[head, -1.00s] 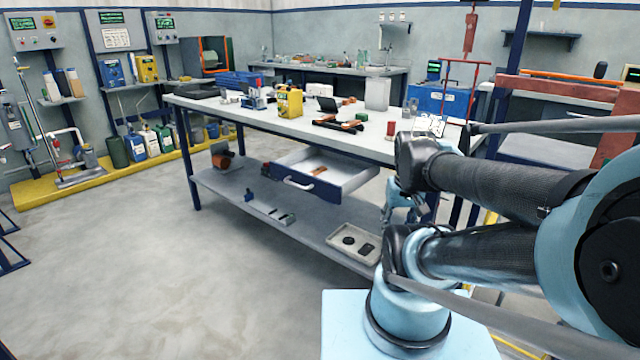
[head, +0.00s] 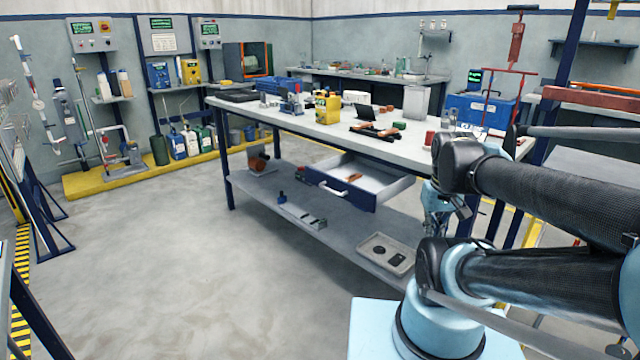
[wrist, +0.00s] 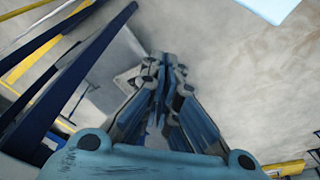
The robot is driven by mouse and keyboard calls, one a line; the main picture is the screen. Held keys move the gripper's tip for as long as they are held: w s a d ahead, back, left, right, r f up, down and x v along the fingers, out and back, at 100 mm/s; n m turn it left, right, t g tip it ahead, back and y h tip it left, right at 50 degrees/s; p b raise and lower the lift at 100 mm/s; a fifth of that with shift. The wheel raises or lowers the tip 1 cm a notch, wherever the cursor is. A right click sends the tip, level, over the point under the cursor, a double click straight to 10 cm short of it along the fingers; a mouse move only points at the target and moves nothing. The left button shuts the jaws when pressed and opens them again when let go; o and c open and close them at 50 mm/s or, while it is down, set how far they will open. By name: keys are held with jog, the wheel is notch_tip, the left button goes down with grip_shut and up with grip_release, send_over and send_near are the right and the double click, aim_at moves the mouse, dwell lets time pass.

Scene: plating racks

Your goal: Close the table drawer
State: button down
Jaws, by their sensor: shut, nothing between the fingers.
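The table drawer (head: 345,193) is pulled open under the tabletop of the long work table (head: 300,122). It has a dark blue front, a white handle (head: 333,190) and a light inside with a small orange-brown item (head: 355,178) in it. My gripper (wrist: 165,75) is shut and empty in the wrist view, pointing over the floor. In the head view it is partly hidden by my arm, to the right of the drawer and apart from it.
The lower shelf (head: 300,226) carries a grey tray (head: 385,255) and several small parts. The floor (head: 190,270) in front and left of the table is clear.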

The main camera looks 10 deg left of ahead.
aim_at(311, 178)
jog(key=w+a+r+n, duration=0.3)
jog(key=w+a+n, duration=0.2)
jog(key=w+a+r+n+h, duration=0.1)
jog(key=w+a+r+n, duration=0.3)
jog(key=w+a+n, duration=0.1)
jog(key=w+a+r+n, duration=0.3)
jog(key=w+a+n, duration=0.2)
jog(key=shift+w+a+r, duration=0.15)
jog(key=shift+a+r, duration=0.05)
jog(key=shift+a, duration=0.2)
jog(key=w+a+n+t+h, duration=0.1)
jog(key=w+a+n+h, duration=0.15)
jog(key=a+n, duration=1.6)
jog(key=shift+w+a+f+m+y, duration=0.15)
jog(key=shift+w+a+f+m, duration=0.1)
jog(key=shift+w+f+m, duration=1.15)
jog(key=shift+w+a+f+m+y, duration=0.2)
jog(key=shift+w+f+m, duration=0.7)
jog(key=shift+f, duration=0.85)
jog(key=shift+w+a+f+m+y, duration=0.1)
jog(key=shift+w+a+f+m, duration=0.2)
jog(key=shift+w+f+m, duration=1.1)
jog(key=shift+s+f+n, duration=0.15)
jog(key=shift+f+n, duration=0.05)
jog(key=shift+n, duration=0.05)
